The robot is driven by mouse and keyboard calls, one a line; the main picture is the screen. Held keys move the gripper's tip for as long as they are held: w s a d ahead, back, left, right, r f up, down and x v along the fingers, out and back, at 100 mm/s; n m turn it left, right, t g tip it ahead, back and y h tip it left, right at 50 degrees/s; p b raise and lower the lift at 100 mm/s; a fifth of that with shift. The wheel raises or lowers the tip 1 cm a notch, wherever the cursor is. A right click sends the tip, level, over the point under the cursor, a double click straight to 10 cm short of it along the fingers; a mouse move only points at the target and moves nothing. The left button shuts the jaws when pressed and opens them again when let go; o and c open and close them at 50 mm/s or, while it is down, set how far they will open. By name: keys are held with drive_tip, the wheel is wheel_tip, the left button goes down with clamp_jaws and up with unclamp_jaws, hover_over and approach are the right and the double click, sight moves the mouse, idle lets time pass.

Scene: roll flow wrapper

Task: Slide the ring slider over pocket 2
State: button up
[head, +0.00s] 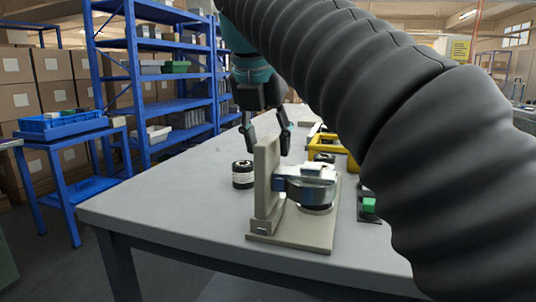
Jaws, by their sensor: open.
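A beige fixture (290,232) stands near the front of the grey table, with a flat base and an upright plate (266,180). A silver metal part (306,180) sits at the plate's right side, over a dark round piece (315,208). I cannot tell for sure which part is the ring slider, and no pocket number is readable. My gripper (268,139) points down behind the upright plate, its fingers apart on either side of the plate's top in the picture. It appears empty. The plate hides part of the space between the fingers.
The table's left front is clear.

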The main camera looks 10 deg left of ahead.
drive_tip(key=shift+w+f, duration=0.2)
drive_tip(key=shift+f, duration=0.2)
clamp_jaws()
